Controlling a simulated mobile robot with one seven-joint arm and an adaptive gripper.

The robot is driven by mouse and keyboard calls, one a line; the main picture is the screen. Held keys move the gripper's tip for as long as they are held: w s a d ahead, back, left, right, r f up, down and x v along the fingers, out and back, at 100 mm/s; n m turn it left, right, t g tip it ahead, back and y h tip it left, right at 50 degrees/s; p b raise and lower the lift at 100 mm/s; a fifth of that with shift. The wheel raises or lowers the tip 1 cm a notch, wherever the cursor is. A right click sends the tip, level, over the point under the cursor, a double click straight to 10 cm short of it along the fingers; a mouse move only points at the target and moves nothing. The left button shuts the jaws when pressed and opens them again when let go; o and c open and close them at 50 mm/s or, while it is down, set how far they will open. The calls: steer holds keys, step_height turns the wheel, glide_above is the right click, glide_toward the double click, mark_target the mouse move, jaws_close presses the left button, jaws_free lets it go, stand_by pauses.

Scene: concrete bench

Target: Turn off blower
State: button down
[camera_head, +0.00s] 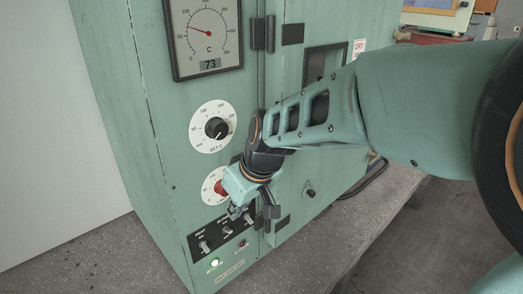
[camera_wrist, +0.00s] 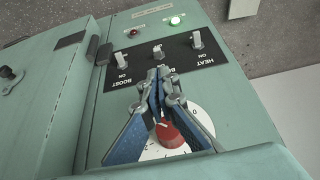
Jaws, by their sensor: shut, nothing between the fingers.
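A green oven cabinet (camera_head: 165,130) stands on the bench, with a black switch panel (camera_head: 205,246) low on its front. In the wrist view, turned upside down, the panel holds a HEAT switch (camera_wrist: 197,40), a middle switch (camera_wrist: 158,53) and a BOOST switch (camera_wrist: 120,60). The middle switch's label is mostly hidden by my fingers. My gripper (camera_wrist: 158,72) is shut and empty, its tips close to the panel beside the middle switch. I cannot tell whether they touch it. The gripper (camera_head: 236,212) also shows in the head view, partly covering the panel.
A red knob (camera_wrist: 170,135) on a white dial lies just behind my fingers. A green lamp (camera_head: 214,262) is lit; a red lamp (camera_wrist: 134,32) is beside it. A black SET C knob (camera_head: 216,128) and a gauge reading 73 (camera_head: 207,35) are higher up. Door latch hardware (camera_head: 270,210) is close to the gripper.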

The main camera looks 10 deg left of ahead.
mark_target(228, 229)
steer(key=b+x, duration=0.2)
steer(key=x, duration=0.5)
steer(key=shift+w+f+b, duration=0.15)
steer(key=shift+f+b, duration=0.1)
steer(key=shift+b, duration=0.1)
steer(key=shift+f+b, duration=0.25)
steer(key=shift+b, duration=0.55)
steer(key=shift+d+r+b, duration=0.1)
steer(key=shift+r+b, duration=0.05)
steer(key=shift+b, duration=0.15)
